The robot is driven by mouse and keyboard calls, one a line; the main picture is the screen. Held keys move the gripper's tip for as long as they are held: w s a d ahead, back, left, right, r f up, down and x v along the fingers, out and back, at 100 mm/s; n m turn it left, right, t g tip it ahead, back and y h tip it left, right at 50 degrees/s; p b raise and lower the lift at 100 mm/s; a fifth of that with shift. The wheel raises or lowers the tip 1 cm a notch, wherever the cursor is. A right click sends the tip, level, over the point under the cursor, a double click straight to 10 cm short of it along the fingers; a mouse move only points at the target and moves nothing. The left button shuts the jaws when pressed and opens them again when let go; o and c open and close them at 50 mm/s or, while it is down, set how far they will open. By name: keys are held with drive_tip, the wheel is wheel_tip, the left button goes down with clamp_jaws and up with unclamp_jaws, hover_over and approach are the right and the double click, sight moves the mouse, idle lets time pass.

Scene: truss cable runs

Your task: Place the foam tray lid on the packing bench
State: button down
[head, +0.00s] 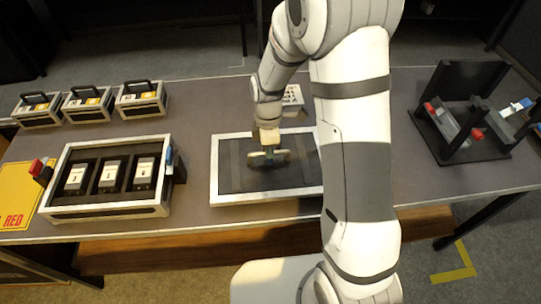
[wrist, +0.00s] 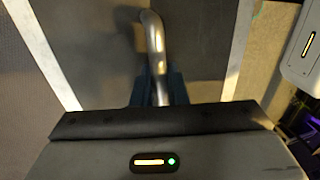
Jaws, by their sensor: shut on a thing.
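The foam tray lid (head: 234,177) is a dark panel with a pale frame, at the middle of the packing bench (head: 205,110). My gripper (head: 268,156) is above the lid's middle and shut on its handle. In the wrist view the metal handle (wrist: 154,40) runs between the blue-grey fingers of my gripper (wrist: 160,88), with the dark lid (wrist: 100,55) behind it. The lid looks level. I cannot tell whether it touches the bench or is slightly above it. My arm hides the lid's right edge.
An open tray (head: 110,210) with several grey units stands left of the lid. Several small handled cases (head: 88,104) stand behind it. A white labelled piece (head: 292,98) lies behind the lid. A black rack (head: 465,120) stands at the right. A yellow RED sheet (head: 15,200) lies far left.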

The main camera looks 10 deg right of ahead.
drive_tip(key=shift+f, duration=1.1)
drive_tip(key=shift+f, duration=0.2)
drive_tip(key=c, duration=1.4)
unclamp_jaws()
drive_tip(key=shift+c, duration=0.2)
drive_tip(key=shift+r, duration=0.1)
wheel_tip(320, 180, up, 11)
drive_tip(key=w, duration=0.2)
drive_tip(key=s+d+r+m+t, duration=0.2)
drive_tip(key=s+d+r+m, duration=0.3)
drive_tip(key=s+m, duration=0.3)
drive_tip(key=s+d+r+m+t, duration=0.2)
drive_tip(key=s+d+r+m, duration=0.2)
drive_tip(key=s+m, duration=0.5)
drive_tip(key=shift+d+r+m+t, duration=0.4)
drive_tip(key=shift+r+m, duration=0.1)
drive_tip(key=shift+m, duration=0.1)
